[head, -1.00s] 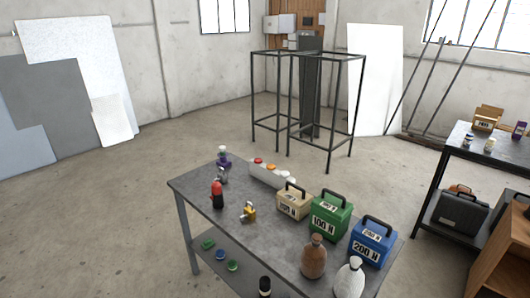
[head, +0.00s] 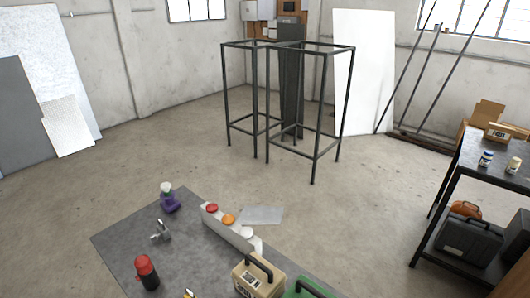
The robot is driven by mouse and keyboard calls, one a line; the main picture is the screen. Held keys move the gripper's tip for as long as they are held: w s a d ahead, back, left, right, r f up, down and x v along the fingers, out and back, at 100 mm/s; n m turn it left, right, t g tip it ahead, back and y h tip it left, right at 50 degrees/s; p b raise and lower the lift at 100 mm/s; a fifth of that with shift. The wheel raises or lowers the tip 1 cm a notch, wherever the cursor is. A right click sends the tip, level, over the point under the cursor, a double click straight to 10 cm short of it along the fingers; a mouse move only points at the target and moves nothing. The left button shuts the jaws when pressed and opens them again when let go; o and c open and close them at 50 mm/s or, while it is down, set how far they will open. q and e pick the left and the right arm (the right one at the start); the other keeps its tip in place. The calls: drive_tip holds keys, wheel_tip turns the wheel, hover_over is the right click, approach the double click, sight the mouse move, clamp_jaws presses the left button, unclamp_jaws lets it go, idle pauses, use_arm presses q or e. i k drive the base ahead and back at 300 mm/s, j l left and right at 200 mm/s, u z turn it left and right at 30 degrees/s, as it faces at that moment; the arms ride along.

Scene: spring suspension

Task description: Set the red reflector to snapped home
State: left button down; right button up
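A long white block (head: 238,236) lies on the grey table (head: 120,238) in the lower middle of the head view. On its top sit a red round reflector (head: 211,208) at the far left end, an orange one (head: 229,219) in the middle and a white one (head: 247,234) at the near right end. I cannot tell at this size whether the red reflector sits flush or stands proud. Neither of my grippers is in view.
On the table stand a purple-and-white bottle (head: 168,197), a small metal item (head: 160,231), a red-and-black flask (head: 147,272), a tan weight box (head: 258,277) and a green one (head: 305,290). A black frame (head: 318,110) stands behind. A dark shelf table (head: 470,205) is at the right.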

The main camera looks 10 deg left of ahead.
sight(212, 208)
drive_tip(key=i+l+u, duration=0.1)
drive_tip(key=i+u, duration=0.3)
drive_tip(key=i+l+u, duration=0.25)
drive_tip(key=i+u, duration=0.15)
drive_tip(key=i+l+u, duration=1)
drive_tip(key=l+u, duration=0.2)
drive_tip(key=i+l+u, duration=0.15)
drive_tip(key=l+u, duration=0.65)
drive_tip(key=l, duration=0.2)
drive_tip(key=l+u, duration=0.4)
drive_tip(key=l, duration=0.15)
drive_tip(key=i, duration=0.05)
